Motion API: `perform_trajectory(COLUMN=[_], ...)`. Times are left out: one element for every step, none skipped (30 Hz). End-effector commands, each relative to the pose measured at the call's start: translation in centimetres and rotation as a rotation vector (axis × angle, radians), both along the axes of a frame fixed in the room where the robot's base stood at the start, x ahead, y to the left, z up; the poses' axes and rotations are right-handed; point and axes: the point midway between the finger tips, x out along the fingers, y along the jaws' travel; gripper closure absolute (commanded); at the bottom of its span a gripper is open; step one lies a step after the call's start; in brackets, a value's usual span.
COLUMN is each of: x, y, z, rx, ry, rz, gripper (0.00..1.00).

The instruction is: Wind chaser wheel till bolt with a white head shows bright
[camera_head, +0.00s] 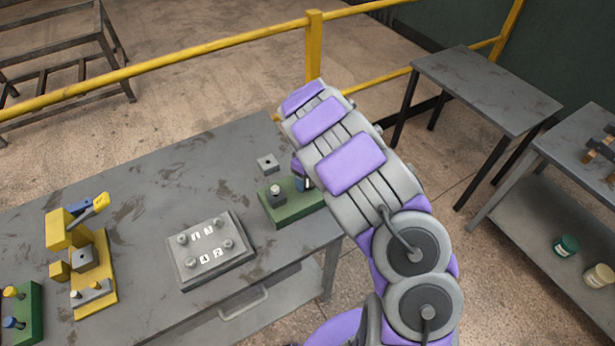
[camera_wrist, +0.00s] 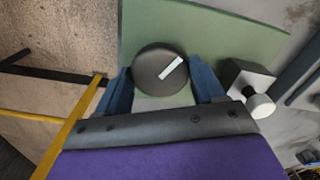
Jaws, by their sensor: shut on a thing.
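The chaser wheel appears to be the dark round knob (camera_wrist: 158,72) with a white pointer line, on the green base (camera_wrist: 225,30). In the wrist view my gripper (camera_wrist: 163,80) has its blue fingers on either side of this knob, shut on it. The pointer line slants toward the upper right. Beside the right finger is a dark block with a pale top and a bolt with a white head (camera_wrist: 261,105). In the head view the green base (camera_head: 288,210) is at the table's right end; my arm hides the knob and most of my gripper (camera_head: 301,174).
On the grey table (camera_head: 140,190) are a plate with pegs and number labels (camera_head: 210,250), a yellow fixture (camera_head: 95,270), a green block with knobs (camera_head: 22,312) and a small grey square block (camera_head: 268,162). A yellow rail (camera_head: 160,68) runs behind. Other tables stand at right.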

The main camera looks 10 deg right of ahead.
Motion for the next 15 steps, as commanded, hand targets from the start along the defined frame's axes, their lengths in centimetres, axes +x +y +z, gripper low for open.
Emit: perform_trajectory(x=[0.01,0.01,0.01,0.01,0.01,-0.01,-0.01,-0.02,-0.04,-0.04,-0.05,-0.06,-0.08,-0.09,-0.11], y=[-0.02,-0.02,-0.01,-0.01,0.01,0.02,0.03,0.04,0.07,0.08,0.09,0.09,0.11,0.11,0.14], z=[0.01,0.01,0.01,0.02,0.02,0.02,0.02,0.02,0.01,0.02,0.03,0.03,0.03,0.03,0.03], rx=[0.000,0.000,0.000,0.000,0.000,0.000,0.000,0.001,0.000,0.000,0.000,0.001,0.002,0.002,0.001], ry=[0.000,0.000,0.000,0.000,0.000,0.000,0.000,0.001,0.001,0.001,0.001,0.002,0.003,0.003,0.003], rz=[0.000,-0.001,-0.003,-0.005,-0.008,-0.014,-0.020,-0.028,-0.041,-0.052,-0.066,-0.087,-0.105,-0.125,-0.151], gripper=[0.62,0.62,0.62,0.62,0.62,0.62,0.62,0.62,0.62,0.62,0.62,0.62,0.62,0.62,0.62])
